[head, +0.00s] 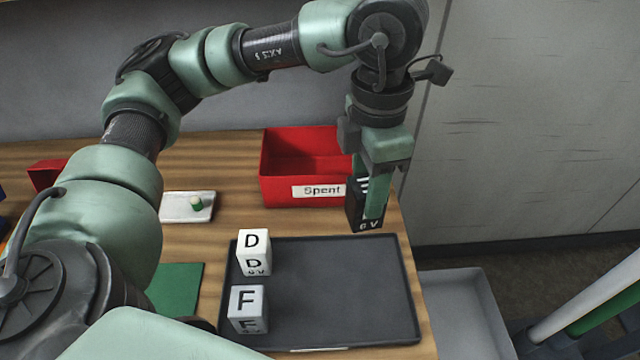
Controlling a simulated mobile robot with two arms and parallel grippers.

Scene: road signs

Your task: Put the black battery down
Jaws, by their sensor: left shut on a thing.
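The black battery (355,214) with white "6 V" lettering is held upright in my left gripper (375,200). My left gripper is shut on it, pointing down, and one finger covers part of its front. The battery shows in front of the right end of the red "Spent" bin (280,188), near the table's right edge and beyond the back right corner of the dark grey tray (340,290). I cannot tell whether its bottom touches the table. My right gripper is not in view.
A green mat (178,289) lies left of the tray. The tray's middle and right are clear.

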